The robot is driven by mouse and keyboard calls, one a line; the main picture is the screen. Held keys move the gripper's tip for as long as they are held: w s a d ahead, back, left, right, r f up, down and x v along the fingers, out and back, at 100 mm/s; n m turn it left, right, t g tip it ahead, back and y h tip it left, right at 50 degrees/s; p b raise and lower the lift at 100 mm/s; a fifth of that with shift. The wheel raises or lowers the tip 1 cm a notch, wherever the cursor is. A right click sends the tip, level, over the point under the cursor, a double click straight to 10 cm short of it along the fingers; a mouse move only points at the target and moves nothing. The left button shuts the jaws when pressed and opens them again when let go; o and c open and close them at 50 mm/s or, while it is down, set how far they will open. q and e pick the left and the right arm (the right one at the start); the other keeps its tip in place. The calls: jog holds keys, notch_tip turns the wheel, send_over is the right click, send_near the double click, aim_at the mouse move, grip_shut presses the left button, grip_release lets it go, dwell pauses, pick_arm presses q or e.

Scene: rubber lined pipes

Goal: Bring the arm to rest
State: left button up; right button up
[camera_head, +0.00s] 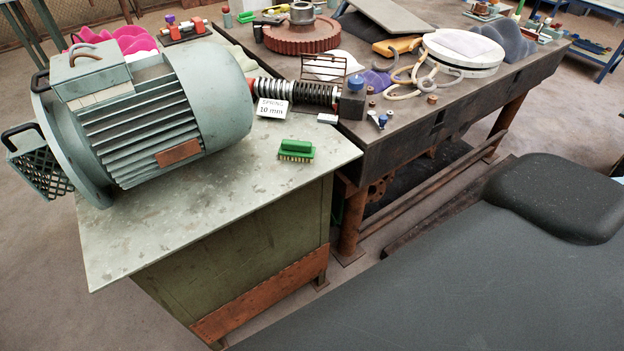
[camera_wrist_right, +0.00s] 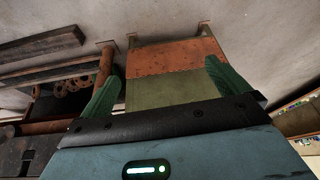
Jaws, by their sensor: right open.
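My right gripper (camera_wrist_right: 161,74) shows in the right wrist view with its two green fingers spread apart and nothing between them. Beyond the fingers is the green side of the metal cabinet with its rust-coloured lower panel (camera_wrist_right: 175,57). The gripper is apart from it, though the exact gap is hard to judge. Neither gripper shows in the head view, and my left gripper is in no view.
In the head view a large grey-green motor (camera_head: 165,115) stands on the metal cabinet top (camera_head: 200,222). A green brush (camera_head: 296,150) lies near its right edge. A dark workbench (camera_head: 385,135) behind carries a spring (camera_head: 300,92), a red gear (camera_head: 302,38) and loose parts.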

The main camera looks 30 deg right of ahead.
jog(key=shift+w+a+f+t+y, duration=0.15)
jog(key=shift+w+a+f+t, duration=0.2)
jog(key=shift+f+t, duration=0.35)
jog(key=shift+w+a+f+t+y, duration=0.2)
jog(key=shift+w+f+t, duration=0.3)
jog(key=shift+t, duration=0.35)
jog(key=shift+w+a+f+t+y, duration=0.15)
jog(key=shift+w+a+f+t, duration=0.15)
jog(key=shift+f+t, duration=0.4)
